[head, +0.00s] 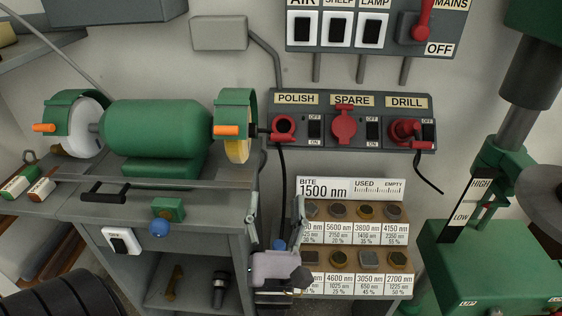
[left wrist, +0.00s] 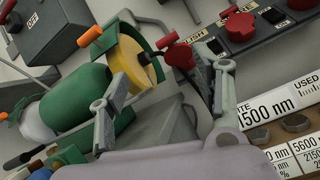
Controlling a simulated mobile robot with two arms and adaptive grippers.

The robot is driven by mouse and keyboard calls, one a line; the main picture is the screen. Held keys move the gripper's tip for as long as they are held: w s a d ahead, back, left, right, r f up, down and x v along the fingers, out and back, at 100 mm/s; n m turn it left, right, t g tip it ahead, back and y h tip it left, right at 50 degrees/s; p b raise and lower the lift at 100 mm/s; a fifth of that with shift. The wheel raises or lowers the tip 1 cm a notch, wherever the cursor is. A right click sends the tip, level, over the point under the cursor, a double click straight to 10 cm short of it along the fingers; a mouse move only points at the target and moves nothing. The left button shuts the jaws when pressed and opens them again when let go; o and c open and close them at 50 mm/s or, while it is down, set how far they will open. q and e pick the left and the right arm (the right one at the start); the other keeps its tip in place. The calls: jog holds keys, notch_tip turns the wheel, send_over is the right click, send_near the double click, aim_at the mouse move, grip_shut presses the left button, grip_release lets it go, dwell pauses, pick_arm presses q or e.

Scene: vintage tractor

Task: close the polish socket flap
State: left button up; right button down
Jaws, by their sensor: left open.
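The polish socket (head: 284,127) is the red socket under the POLISH label at the left end of the grey socket panel. Its dark opening shows, so the flap is not over it. In the left wrist view the red polish socket (left wrist: 180,55) is beyond my fingers, right of the yellow grinding wheel. My left gripper (head: 276,203) is open and empty, below the socket and apart from it. Its two spread fingers also frame the left wrist view (left wrist: 170,80). My right gripper is not in view.
The green bench grinder (head: 153,128) stands close left of the socket. A black cable (head: 283,175) hangs below the polish socket. A labelled sample board (head: 352,188) is at right.

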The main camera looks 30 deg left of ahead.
aim_at(281, 140)
pick_arm(q)
jog(key=w+a+r+n+p, duration=0.1)
jog(key=w+a, duration=0.1)
jog(key=w, duration=0.2)
jog(key=w+a+r+n+p, duration=0.1)
jog(key=w+a+r+p, duration=0.1)
jog(key=w+a, duration=0.1)
jog(key=w+a+r+n+h+p, duration=0.1)
jog(key=w+a+r+p, duration=0.1)
jog(key=w, duration=0.3)
jog(key=shift+w+a+r, duration=0.15)
jog(key=shift+w+a, duration=0.1)
jog(key=shift+w, duration=0.15)
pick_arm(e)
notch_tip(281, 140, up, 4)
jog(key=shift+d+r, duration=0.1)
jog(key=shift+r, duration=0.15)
pick_arm(q)
jog(key=shift+c, duration=0.5)
